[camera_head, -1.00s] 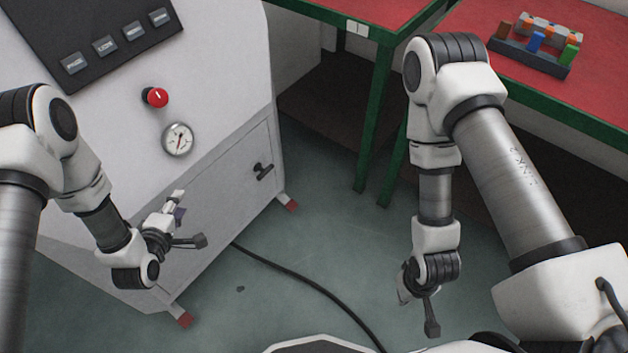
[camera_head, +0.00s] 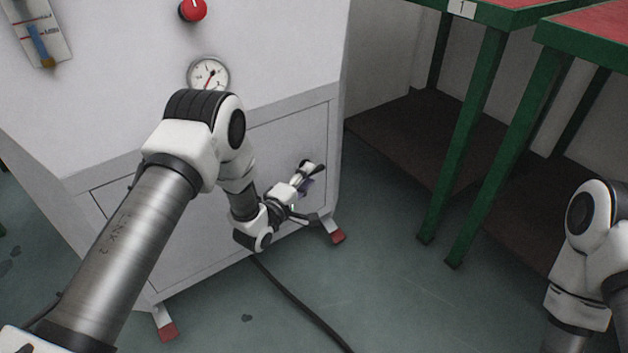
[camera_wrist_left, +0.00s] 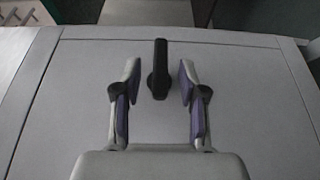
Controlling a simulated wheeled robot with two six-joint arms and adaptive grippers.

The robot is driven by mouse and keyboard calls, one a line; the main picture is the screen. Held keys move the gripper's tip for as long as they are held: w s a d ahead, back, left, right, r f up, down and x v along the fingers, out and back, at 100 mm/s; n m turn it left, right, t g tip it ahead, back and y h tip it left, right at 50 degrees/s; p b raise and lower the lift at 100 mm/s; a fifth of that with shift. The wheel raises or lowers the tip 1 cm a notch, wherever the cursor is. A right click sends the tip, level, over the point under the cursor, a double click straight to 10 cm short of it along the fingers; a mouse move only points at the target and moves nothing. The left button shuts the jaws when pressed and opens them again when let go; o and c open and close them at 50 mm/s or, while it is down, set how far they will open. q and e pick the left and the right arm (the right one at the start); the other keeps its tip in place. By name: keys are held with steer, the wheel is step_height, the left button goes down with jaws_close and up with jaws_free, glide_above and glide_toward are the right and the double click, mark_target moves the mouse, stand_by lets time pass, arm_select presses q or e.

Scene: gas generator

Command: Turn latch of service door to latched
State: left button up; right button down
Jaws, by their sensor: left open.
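The service door (camera_head: 283,140) is the grey lower panel of the white cabinet, and it lies flat with its frame. Its black latch (camera_wrist_left: 160,66) stands lengthwise up the picture in the left wrist view, near the door's edge at the top. My left gripper (camera_wrist_left: 158,80) is open. Its two fingers are on either side of the latch, with a visible gap on each side. In the head view the left gripper (camera_head: 304,179) is at the door's right part and partly covers the latch (camera_head: 314,168). My right gripper is outside the view.
A gauge (camera_head: 208,75) and a red knob (camera_head: 193,9) are on the cabinet above the door. Green-legged tables (camera_head: 480,120) stand to the right. A black cable (camera_head: 300,302) lies on the floor. Floor between cabinet and tables is clear.

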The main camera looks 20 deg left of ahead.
arm_select(q)
steer(key=x, duration=0.2)
steer(key=shift+w+f+b, duration=0.15)
steer(key=shift+w+b, duration=0.15)
steer(key=shift+b, duration=0.1)
steer(key=shift+w, duration=0.15)
jaws_close()
